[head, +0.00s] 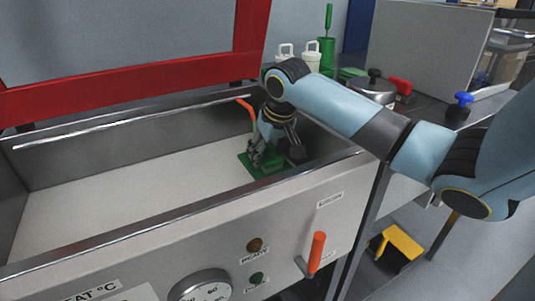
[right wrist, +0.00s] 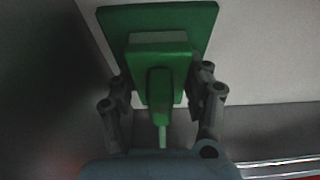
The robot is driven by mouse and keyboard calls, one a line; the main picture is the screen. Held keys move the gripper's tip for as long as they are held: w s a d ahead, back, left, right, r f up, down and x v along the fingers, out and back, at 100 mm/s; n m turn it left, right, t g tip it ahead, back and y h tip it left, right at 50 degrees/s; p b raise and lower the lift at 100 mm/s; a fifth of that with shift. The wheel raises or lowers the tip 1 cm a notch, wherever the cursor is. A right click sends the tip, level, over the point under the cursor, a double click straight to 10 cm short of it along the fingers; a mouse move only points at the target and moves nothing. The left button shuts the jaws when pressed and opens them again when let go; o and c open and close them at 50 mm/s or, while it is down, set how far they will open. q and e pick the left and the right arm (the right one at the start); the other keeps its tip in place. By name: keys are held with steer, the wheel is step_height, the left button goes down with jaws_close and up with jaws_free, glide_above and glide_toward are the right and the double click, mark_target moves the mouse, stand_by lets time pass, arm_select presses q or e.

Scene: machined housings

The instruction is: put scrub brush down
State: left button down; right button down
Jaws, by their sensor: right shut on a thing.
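The green scrub brush (head: 263,169) is at the right end of the metal basin, on or just above its pale floor; I cannot tell if it touches. In the right wrist view the brush (right wrist: 205,17) shows a flat green plate with a block and handle on it. My right gripper (head: 257,150) reaches down into the basin and is shut on the brush. In the right wrist view its fingers (right wrist: 160,92) stand on both sides of the green block. My left gripper is not in view.
The basin's front wall (head: 180,227) and raised red-framed lid (head: 130,84) bound the space. A dial (head: 203,287) and orange lever (head: 316,252) are on the front. A lidded pot (head: 372,88) and white containers stand behind right. The basin floor (head: 120,195) to the left is clear.

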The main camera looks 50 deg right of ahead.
steer(key=c, duration=0.6)
jaws_free()
steer(key=shift+f, duration=0.1)
steer(key=shift+o, duration=0.2)
steer(key=p+v, duration=0.2)
steer(key=v, duration=1)
steer(key=shift+p, duration=0.4)
steer(key=shift+r, duration=0.25)
